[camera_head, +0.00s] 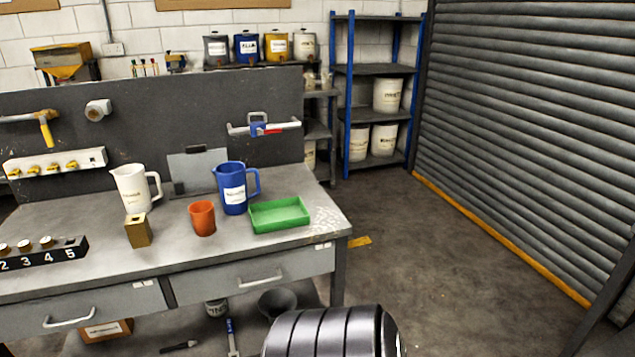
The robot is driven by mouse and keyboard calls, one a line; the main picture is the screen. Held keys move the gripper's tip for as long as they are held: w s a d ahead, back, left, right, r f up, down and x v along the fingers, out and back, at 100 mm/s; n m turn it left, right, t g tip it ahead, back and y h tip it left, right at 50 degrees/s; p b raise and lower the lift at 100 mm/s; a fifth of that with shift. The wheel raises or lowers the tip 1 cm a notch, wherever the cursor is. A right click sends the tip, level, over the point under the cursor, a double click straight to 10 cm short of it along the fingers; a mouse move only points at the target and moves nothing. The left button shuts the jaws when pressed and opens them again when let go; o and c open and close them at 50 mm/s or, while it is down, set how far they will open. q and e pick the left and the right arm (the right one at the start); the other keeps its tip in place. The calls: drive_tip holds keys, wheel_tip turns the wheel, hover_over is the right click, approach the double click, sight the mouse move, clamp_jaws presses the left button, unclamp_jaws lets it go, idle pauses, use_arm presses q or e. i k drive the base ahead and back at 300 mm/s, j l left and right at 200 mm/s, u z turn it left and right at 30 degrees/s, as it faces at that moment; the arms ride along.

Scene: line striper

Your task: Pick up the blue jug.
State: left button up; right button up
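The blue jug (233,190) stands upright on the grey workbench (180,245), towards its right end. It has a white label on its front and its handle points right. An orange cup (202,218) stands just in front of it to the left, and a green tray (279,214) lies to its right. Neither gripper shows in this view.
A white jug (132,190) and a small brass-coloured block (138,231) stand left of the cup. A numbered black rack (40,254) is at the far left. A blue-framed shelf (372,69) stands behind. The floor right of the bench is clear.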

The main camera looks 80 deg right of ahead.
sight(232, 177)
drive_tip(key=z, duration=2)
drive_tip(key=i+j+z, duration=0.15)
